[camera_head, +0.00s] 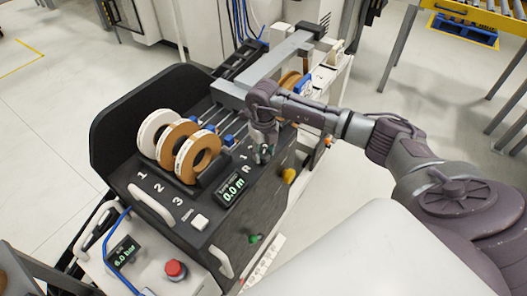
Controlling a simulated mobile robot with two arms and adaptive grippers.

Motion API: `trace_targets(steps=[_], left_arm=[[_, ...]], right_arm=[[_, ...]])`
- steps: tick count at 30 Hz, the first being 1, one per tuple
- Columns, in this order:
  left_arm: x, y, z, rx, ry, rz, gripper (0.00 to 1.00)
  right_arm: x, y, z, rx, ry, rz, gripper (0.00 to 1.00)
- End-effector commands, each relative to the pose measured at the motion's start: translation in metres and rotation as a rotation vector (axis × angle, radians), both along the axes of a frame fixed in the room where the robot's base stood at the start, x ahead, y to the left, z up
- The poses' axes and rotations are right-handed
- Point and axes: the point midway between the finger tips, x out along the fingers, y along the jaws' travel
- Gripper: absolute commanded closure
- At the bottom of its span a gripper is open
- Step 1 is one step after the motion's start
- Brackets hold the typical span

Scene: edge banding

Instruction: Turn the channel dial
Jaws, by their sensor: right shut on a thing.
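The edge banding machine (150,205) stands in the middle of the view, with a black top panel marked 1, 2, 3 and R 1. My right gripper (264,152) reaches in from the right and points down at the panel beside the R 1 marking. It is shut on the channel dial, which is mostly hidden by the fingers. A small display reading 0.0 m (233,189) sits just to the left and below the gripper. My left gripper is not in view.
Three tape rolls (198,158) stand in the panel's slots. A red button (175,270), a white button (200,222), a yellow knob (289,175) and a green knob (255,239) are nearby. A grey beam (270,68) runs behind my gripper.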

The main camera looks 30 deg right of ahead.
Motion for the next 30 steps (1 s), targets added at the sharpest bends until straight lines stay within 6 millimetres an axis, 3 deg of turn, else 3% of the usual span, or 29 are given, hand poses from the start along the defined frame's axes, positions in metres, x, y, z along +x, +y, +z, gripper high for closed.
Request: trace_targets(steps=[16,17,20,21,30], left_arm=[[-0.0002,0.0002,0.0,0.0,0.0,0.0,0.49],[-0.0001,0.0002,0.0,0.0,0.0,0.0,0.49],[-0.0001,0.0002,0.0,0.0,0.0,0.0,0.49],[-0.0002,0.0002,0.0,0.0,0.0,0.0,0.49],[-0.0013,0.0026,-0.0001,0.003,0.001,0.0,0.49]], right_arm=[[0.0007,-0.0008,0.001,-0.001,-0.002,-0.027,0.93],[0.0007,-0.0008,0.001,-0.001,-0.002,-0.027,0.53],[0.0006,-0.0007,0.0009,-0.001,-0.002,-0.027,0.36],[0.0006,-0.0006,0.0008,-0.001,-0.002,-0.026,0.32],[0.0004,-0.0002,0.0015,0.0,-0.001,-0.025,0.32]])
